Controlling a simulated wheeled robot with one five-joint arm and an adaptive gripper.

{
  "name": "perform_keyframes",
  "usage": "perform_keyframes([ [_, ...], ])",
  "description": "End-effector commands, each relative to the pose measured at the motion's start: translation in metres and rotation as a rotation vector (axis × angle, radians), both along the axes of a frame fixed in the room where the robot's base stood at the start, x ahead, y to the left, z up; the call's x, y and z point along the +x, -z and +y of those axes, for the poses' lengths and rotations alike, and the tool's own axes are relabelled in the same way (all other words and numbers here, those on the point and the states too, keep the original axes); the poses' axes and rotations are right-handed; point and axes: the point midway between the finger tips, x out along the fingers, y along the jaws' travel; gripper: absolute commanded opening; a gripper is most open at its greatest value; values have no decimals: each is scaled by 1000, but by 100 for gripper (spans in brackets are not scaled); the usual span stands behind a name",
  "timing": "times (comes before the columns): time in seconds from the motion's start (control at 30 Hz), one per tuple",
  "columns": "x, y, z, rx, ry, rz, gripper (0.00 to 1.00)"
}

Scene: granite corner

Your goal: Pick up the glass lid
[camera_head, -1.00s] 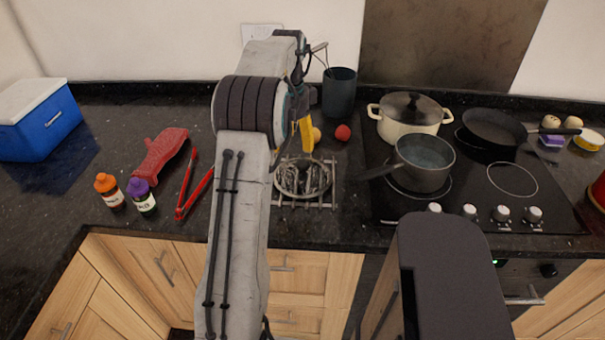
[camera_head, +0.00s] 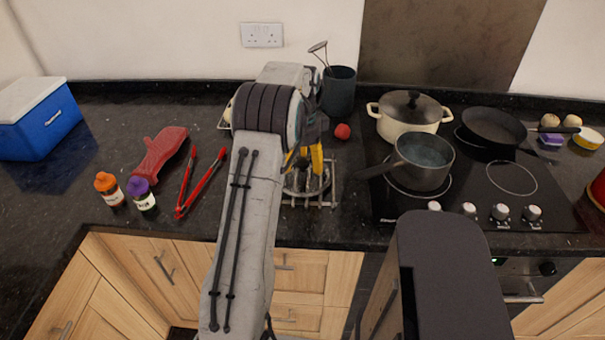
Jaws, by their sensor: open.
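A round, clear-looking disc with a metal rim, which looks like the glass lid (camera_head: 311,192), lies on a metal wire rack (camera_head: 334,190) on the dark counter. My gripper (camera_head: 304,166), with yellow fingers, is open just above its far part and hides some of it. I cannot tell whether the fingers touch it. A second lid (camera_head: 408,101), dark with a black knob, sits on a cream two-handled pot (camera_head: 407,126) at the back of the hob.
A grey saucepan (camera_head: 424,160) points its handle left, close to the rack. A red ball (camera_head: 342,131) and a dark utensil pot (camera_head: 339,92) stand behind. A blue cooler (camera_head: 40,118) is far left.

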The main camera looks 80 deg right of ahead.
Motion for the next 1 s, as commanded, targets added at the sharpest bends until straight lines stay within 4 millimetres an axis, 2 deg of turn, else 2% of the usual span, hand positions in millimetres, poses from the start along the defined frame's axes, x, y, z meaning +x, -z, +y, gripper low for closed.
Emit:
perform_keyframes([
  [0.27,0,1,0,0,0,0,68],
  [1.0,0,1,0,0,-1,0,2],
])
